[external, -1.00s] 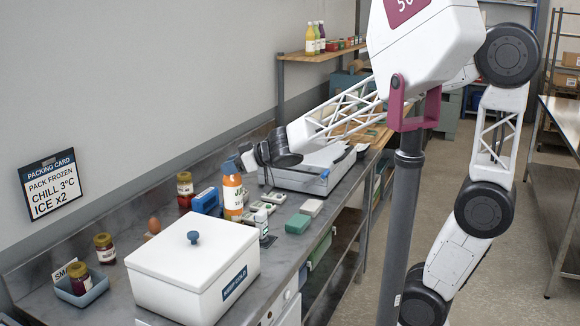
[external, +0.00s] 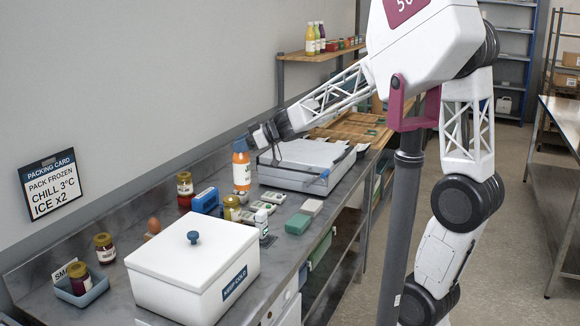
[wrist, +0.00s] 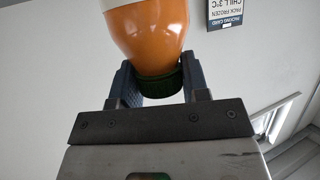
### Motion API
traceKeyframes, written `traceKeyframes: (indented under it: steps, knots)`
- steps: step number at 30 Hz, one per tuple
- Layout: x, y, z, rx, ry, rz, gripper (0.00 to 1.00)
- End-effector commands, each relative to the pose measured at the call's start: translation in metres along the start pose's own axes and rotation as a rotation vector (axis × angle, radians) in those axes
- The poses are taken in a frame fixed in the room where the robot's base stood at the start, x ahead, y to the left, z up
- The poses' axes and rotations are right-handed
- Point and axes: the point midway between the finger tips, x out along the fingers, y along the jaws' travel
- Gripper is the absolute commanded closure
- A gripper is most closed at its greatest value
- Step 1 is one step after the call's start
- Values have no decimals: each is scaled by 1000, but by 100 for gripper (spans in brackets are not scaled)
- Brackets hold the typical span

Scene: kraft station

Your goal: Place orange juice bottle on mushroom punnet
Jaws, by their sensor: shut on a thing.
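The orange juice bottle (external: 241,172) has an orange body and a white label. It hangs upright from my gripper (external: 241,145) above the counter, beside the grey scale-like box. The bottle fills the top of the wrist view (wrist: 145,35). There my gripper (wrist: 160,88) is shut around its dark green cap. Small pale trays with dark and green contents (external: 262,207) lie on the counter below and right of the bottle. Which of them is the mushroom punnet is too small to tell.
A white lidded cold box (external: 193,270) stands at the front. A yellow-lidded jar (external: 231,208), a blue packet (external: 206,200) and a small white bottle (external: 261,222) stand close below the held bottle. The grey box (external: 305,165) is just to the right.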

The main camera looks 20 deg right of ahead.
Motion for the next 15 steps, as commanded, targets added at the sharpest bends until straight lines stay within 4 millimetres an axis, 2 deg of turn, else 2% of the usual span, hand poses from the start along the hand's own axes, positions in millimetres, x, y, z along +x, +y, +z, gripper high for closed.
traceKeyframes:
  steps: [3,15]
  knots:
    - [-8,23,4,-9,0,-21,100]
    - [-39,85,27,-45,0,-105,100]
